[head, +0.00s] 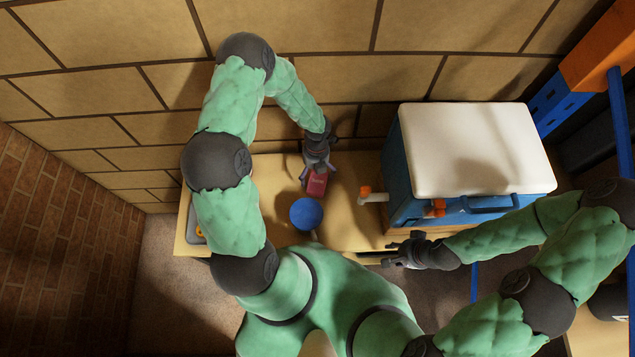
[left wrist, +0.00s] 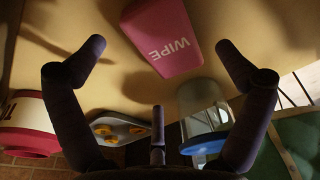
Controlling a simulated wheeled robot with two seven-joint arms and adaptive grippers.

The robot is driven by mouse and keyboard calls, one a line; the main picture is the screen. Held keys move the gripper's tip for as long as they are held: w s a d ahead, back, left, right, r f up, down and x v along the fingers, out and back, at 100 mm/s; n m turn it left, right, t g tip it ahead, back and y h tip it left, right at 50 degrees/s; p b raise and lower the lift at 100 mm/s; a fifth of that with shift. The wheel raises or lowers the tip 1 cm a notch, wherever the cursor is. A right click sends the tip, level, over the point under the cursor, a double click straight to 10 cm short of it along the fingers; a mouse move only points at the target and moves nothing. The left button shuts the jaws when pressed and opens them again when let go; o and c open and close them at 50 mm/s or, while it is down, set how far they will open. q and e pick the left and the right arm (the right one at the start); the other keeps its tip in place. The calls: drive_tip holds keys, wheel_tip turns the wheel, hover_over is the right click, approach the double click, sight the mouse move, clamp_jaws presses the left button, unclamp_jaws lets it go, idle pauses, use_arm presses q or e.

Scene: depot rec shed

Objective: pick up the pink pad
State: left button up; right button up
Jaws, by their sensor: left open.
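The pink pad (head: 317,187), marked "WIPE", lies on the tan tabletop near the wall. In the left wrist view the pad (left wrist: 163,40) is at the top, beyond the fingertips and between the two outer fingers. My left gripper (head: 316,168) is just above the pad in the head view and covers its far end. In the left wrist view the left gripper (left wrist: 160,62) has its fingers spread wide with nothing between them. My right gripper (head: 392,254) is off to the right at the table's front edge, its small fingers apart and empty.
A blue-lidded clear jar (head: 306,213) stands close in front of the pad. A blue cooler (head: 470,150) with a white lid and an orange-topped white item (head: 372,196) are to the right. A grey tray (head: 194,232) sits at the left edge. Bare tabletop lies left of the pad.

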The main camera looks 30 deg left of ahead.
sight(314, 180)
use_arm(q)
drive_tip(key=f, duration=0.3)
drive_tip(key=f+b, duration=0.1)
drive_tip(key=f, duration=0.1)
drive_tip(key=shift+s, duration=0.4)
drive_tip(key=shift+r, duration=0.1)
drive_tip(key=c, duration=1)
wheel_tip(314, 180, up, 10)
drive_tip(key=shift+r+p, duration=0.1)
drive_tip(key=shift+p, duration=0.95)
drive_tip(key=o, duration=0.4)
drive_tip(key=shift+c, duration=1.3)
